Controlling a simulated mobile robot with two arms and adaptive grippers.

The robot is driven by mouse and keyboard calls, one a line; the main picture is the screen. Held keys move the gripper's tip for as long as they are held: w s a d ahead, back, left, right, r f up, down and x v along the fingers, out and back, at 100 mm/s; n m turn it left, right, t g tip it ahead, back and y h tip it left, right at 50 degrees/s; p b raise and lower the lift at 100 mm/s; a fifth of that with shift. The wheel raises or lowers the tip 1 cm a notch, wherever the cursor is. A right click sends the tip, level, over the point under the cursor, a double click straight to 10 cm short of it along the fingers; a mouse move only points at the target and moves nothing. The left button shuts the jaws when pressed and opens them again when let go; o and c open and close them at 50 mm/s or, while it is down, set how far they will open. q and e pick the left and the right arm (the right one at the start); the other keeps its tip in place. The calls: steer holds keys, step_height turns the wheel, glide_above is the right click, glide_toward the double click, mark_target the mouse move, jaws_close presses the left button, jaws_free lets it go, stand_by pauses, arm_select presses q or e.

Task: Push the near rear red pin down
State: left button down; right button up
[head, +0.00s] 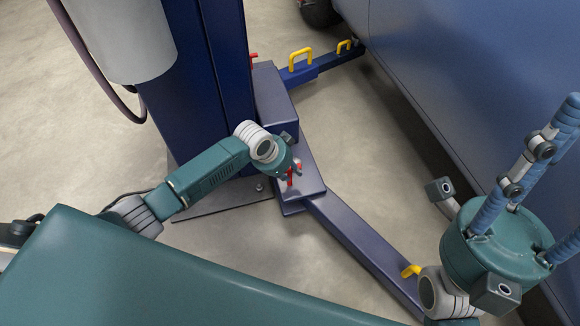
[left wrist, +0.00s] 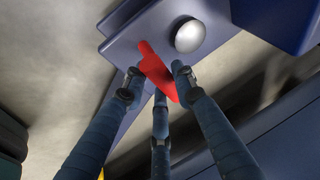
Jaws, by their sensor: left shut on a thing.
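The near rear red pin (head: 298,169) stands on the pivot plate of the lift's near arm, at the foot of the blue column. My left gripper (head: 290,175) is at this pin, with its fingers shut around it; they partly hide it in the head view. In the left wrist view the red pin (left wrist: 157,72) shows as a red bar between the fingertips, beside a silver dome on the plate. How deep the pin sits cannot be told. My right gripper (head: 560,175) is at the right edge, its fingers spread and empty, tips partly cut off.
The blue lift column (head: 212,80) stands just behind my left arm. A blue car (head: 470,90) fills the right side. The lift's near arm (head: 365,240) runs toward the lower right, with a yellow handle (head: 411,270). Another yellow handle (head: 301,58) is on the far arm.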

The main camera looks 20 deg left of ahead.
arm_select(q)
steer(key=shift+f, duration=0.75)
steer(key=c, duration=1.4)
jaws_free()
steer(key=shift+f, duration=0.1)
steer(key=v, duration=1.2)
steer(key=shift+d, duration=0.1)
